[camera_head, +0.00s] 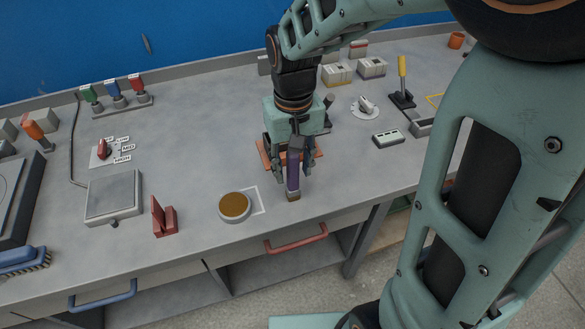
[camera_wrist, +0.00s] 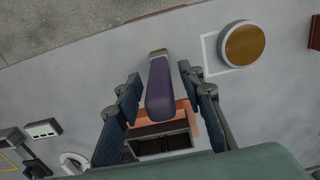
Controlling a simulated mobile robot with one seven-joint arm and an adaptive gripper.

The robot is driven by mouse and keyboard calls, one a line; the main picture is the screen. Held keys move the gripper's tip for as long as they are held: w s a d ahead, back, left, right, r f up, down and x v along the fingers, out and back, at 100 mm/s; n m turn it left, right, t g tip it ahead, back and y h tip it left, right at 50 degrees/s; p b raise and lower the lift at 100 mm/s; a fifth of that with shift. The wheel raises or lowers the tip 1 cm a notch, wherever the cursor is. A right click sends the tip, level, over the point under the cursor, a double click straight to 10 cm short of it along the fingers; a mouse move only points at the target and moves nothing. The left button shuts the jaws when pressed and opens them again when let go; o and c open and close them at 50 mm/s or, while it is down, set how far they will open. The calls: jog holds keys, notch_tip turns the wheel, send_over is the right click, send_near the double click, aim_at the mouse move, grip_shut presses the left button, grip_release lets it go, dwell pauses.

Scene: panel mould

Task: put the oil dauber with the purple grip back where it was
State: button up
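The oil dauber with the purple grip (camera_head: 293,172) shows near the front of the bench, its tan end (camera_head: 293,197) toward the front edge. In the wrist view the purple grip (camera_wrist: 160,88) runs between my fingers. My gripper (camera_head: 294,182) points down around it. Narrow gaps show between the grip and both fingers in the wrist view (camera_wrist: 161,78), so the gripper looks open. I cannot tell whether the tan end touches the bench. An orange holder (camera_head: 264,154) with dark openings lies behind, mostly hidden by my gripper; the wrist view shows its edge (camera_wrist: 194,128).
A round pan of amber oil (camera_head: 234,205) sits just left, on a white-outlined square. A red stand (camera_head: 163,217) and a grey plate (camera_head: 113,195) are farther left. A small pale block (camera_head: 388,138) lies to the right.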

notch_tip(320, 180, up, 8)
jog(key=shift+f, duration=0.25)
